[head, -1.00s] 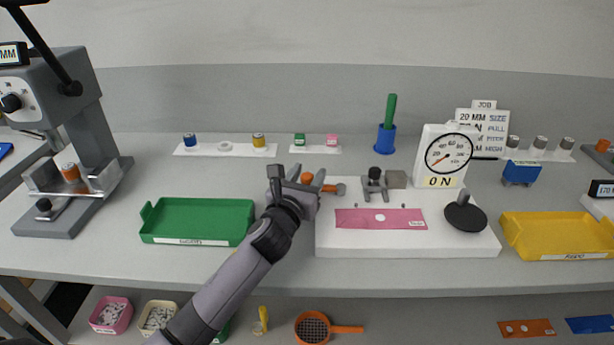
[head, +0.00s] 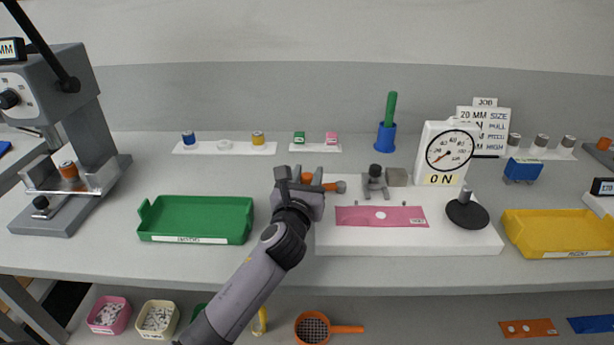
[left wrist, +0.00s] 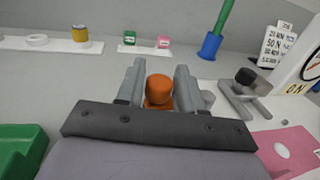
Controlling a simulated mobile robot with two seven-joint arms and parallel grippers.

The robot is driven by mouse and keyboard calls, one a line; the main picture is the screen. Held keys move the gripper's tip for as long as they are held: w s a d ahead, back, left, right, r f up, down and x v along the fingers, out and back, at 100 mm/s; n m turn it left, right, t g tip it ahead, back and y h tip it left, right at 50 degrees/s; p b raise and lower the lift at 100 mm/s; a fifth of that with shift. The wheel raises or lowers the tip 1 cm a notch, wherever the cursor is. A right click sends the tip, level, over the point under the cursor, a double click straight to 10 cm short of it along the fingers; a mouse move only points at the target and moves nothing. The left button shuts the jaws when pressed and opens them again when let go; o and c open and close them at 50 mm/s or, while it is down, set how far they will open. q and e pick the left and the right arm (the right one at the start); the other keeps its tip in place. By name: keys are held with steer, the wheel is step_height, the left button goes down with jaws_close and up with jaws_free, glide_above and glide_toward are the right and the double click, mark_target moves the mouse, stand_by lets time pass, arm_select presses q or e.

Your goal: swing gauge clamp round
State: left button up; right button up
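The gauge clamp's orange handle (head: 326,186) lies at the left back of the white gauge base (head: 405,242), with a grey ball-like end at its right. My left gripper (head: 300,182) is over its left end. In the left wrist view, an orange knob (left wrist: 158,92) sits between the two grey fingers (left wrist: 158,75), which are apart on either side of it. Whether they touch it is hard to tell. A grey fixture with a black knob (head: 375,172) stands right of the handle, beside a grey block (head: 397,177). The dial gauge (head: 447,152) reads low. My right gripper is out of view.
A pink strip (head: 360,216) and a black round weight (head: 466,213) lie on the base. A green tray (head: 195,218) is at left, a yellow tray (head: 560,232) at right. A blue cup with a green stick (head: 386,137) stands behind.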

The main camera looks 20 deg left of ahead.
arm_select(q)
steer(key=shift+o, duration=0.7)
steer(key=s, duration=0.4)
steer(key=s+p, duration=0.1)
steer(key=s, duration=0.1)
steer(key=shift+d, duration=0.3)
steer(key=shift+s, duration=0.55)
